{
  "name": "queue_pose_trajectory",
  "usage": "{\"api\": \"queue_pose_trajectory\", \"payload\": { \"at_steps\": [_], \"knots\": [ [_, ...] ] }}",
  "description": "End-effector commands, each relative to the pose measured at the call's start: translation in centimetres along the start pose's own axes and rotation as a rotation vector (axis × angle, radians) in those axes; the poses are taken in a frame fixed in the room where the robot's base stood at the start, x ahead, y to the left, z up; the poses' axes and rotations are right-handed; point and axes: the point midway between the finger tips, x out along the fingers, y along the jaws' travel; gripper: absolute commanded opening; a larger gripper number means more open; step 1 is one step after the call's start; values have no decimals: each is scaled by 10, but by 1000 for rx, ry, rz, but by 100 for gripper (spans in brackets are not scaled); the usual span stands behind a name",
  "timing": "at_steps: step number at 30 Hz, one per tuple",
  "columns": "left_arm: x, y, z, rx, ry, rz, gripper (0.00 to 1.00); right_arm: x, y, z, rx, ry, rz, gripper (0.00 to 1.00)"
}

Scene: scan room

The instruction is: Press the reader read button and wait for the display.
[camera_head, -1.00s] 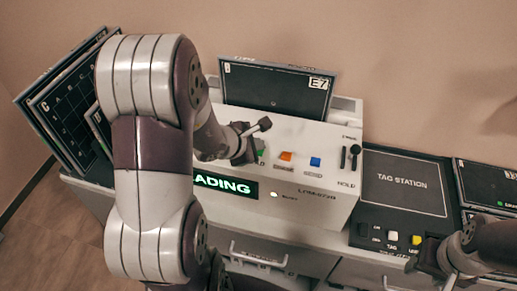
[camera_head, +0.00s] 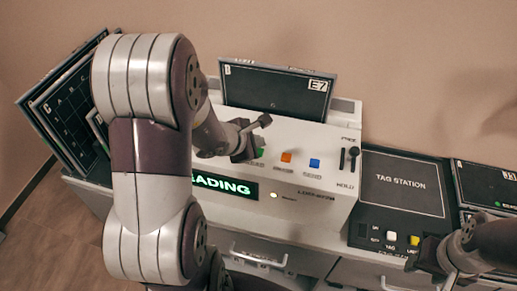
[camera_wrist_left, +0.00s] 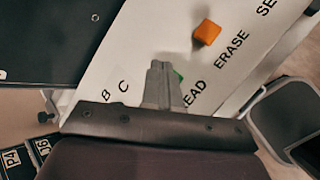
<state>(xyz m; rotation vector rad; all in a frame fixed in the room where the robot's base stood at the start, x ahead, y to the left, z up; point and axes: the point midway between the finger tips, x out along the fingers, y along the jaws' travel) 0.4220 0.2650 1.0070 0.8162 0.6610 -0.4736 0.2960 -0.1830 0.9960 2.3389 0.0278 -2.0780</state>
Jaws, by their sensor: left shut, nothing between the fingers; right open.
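The white reader (camera_head: 300,200) stands against the wall, with a green read button (camera_head: 262,152), an orange button (camera_head: 286,157) and a blue button (camera_head: 314,163) on top. Its front display (camera_head: 240,188) is lit green and shows "ADING"; my left arm covers the start of the word. My left gripper (camera_head: 250,148) is shut and empty at the green button. In the left wrist view its fingers (camera_wrist_left: 160,72) hide most of the green button (camera_wrist_left: 178,77); I cannot tell whether they touch it. My right gripper (camera_head: 447,262) is open at the lower right, in front of the tag station.
A dark plate marked E7 (camera_head: 277,93) stands in the reader's back. Several dark plates (camera_head: 72,105) lean at the left. The tag station (camera_head: 403,185) and another dark plate (camera_head: 490,183) are at the right. Drawers (camera_head: 262,248) are below the reader.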

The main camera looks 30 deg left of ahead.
Motion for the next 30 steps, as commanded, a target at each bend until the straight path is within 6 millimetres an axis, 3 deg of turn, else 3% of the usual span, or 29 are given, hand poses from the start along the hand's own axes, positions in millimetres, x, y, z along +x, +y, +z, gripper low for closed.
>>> {"api": "queue_pose_trajectory", "payload": {
  "at_steps": [17, 30],
  "knots": [
    [-34, 25, 25, 0, 0, 1, 0, -39, 0, -5, 0, 0, 0, 51],
    [-35, 25, 25, 0, 0, 0, 0, -38, 0, -4, 0, 0, 0, 51]
  ]
}}
